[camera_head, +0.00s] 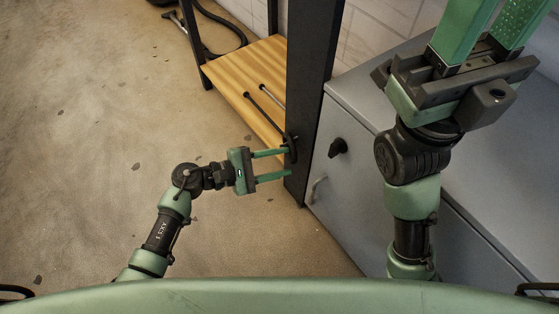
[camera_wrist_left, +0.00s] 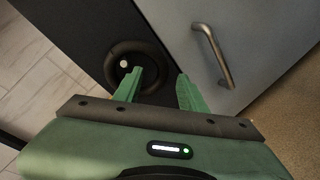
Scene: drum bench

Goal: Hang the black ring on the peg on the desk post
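The black ring (camera_wrist_left: 109,58) lies against the dark desk post (camera_wrist_left: 75,25) in the left wrist view. The pale round end of the peg (camera_wrist_left: 123,63) shows inside the ring's opening, so the ring appears to be around the peg. In the head view the ring (camera_head: 290,146) is small and dark against the post (camera_head: 310,85). My left gripper (camera_head: 289,163) is open at the post; its fingers are apart with nothing between them.
A grey cabinet (camera_head: 350,120) with a metal handle (camera_wrist_left: 213,55) stands right of the post. A black knob (camera_head: 338,147) sticks out from its front. The floor on the left is free.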

